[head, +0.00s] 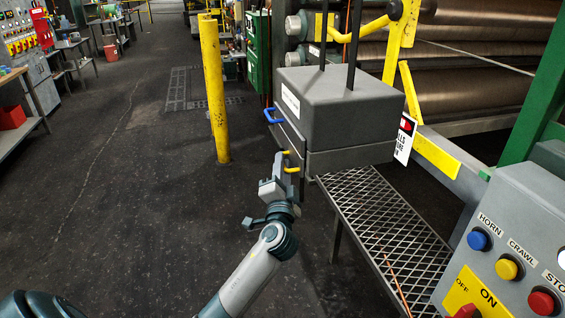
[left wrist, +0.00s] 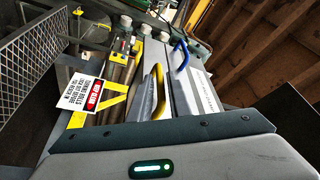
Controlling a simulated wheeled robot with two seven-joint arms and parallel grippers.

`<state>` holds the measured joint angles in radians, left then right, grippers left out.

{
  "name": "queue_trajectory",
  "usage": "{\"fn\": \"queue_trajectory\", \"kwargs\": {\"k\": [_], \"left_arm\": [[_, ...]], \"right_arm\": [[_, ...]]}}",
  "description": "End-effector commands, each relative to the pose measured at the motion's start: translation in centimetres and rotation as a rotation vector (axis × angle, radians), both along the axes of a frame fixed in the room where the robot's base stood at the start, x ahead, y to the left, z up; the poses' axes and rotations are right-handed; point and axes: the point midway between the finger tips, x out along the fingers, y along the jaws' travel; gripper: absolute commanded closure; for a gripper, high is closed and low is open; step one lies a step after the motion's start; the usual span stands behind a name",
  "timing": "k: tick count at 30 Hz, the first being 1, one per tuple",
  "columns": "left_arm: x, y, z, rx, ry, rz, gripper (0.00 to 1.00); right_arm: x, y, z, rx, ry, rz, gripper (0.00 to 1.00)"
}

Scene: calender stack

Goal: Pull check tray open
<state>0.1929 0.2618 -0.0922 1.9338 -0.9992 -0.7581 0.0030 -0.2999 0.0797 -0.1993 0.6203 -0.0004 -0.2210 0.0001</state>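A grey box unit (head: 335,105) stands beside the rollers, with drawer-like fronts on its left side. A blue handle (head: 272,116) sits on the upper front. A yellow handle (head: 291,168) sits lower, on the lower front. I cannot tell from a label which front is the check tray. No clear gap shows at either front. My left gripper (head: 281,161) is at the yellow handle, its tip overlapping it; contact is unclear. In the left wrist view the yellow handle (left wrist: 159,91) is just ahead of the palm, and the blue handle (left wrist: 182,54) is farther off. My right gripper is not in view.
A mesh metal shelf (head: 385,225) lies below and right of the box. A control panel (head: 505,245) with coloured buttons is at the lower right. A yellow post (head: 214,95) stands behind left. The dark floor (head: 110,200) left of the box is clear.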

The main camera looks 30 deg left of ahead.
Motion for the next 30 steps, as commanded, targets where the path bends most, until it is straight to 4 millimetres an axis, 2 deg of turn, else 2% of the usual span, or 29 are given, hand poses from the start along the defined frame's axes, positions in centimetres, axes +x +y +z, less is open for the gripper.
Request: {"fn": "queue_trajectory", "kwargs": {"k": [9, 12, 20, 26, 30], "left_arm": [[0.2, 0.1, 0.0, 0.000, 0.001, -0.001, 0.83], [0.2, 0.1, 0.0, 0.000, 0.001, -0.001, 1.00], [0.0, 0.2, 0.0, 0.000, 0.001, -0.001, 1.00], [-1.4, 1.3, 0.0, 0.000, 0.001, -0.001, 1.00], [-3.4, 3.1, -0.1, 0.000, 0.002, 0.001, 1.00]], "right_arm": [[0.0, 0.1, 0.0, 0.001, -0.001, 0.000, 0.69], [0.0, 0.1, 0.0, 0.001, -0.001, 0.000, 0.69], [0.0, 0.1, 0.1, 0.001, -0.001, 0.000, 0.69], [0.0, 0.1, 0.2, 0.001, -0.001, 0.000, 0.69], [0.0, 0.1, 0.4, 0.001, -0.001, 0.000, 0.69]]}}
